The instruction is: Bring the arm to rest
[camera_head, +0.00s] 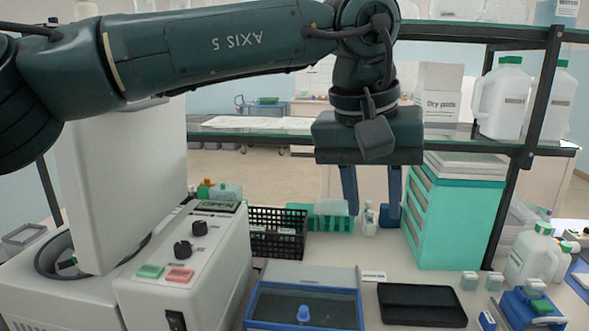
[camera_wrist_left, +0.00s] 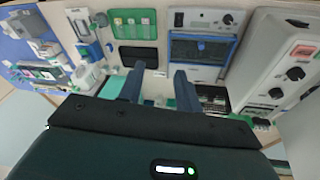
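My left arm comes in from the left across the top of the head view. Its gripper (camera_head: 371,208) hangs downward above the bench, in front of the shelf frame. The two blue fingers are spread apart with nothing between them. In the left wrist view the fingers (camera_wrist_left: 157,76) also stand apart and empty, over the bench. In the head view, small white bottles (camera_head: 369,218) and a green rack (camera_head: 331,216) show behind and between the fingers. I see no contact with anything. My right gripper is not in view.
A white machine (camera_head: 215,250) with knobs and coloured buttons stands at left. A blue-framed tray (camera_head: 303,301), a black pad (camera_head: 421,304), a black basket (camera_head: 277,233) and a teal drawer cabinet (camera_head: 454,220) stand on the bench. Jugs (camera_head: 502,98) stand on the shelf at right.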

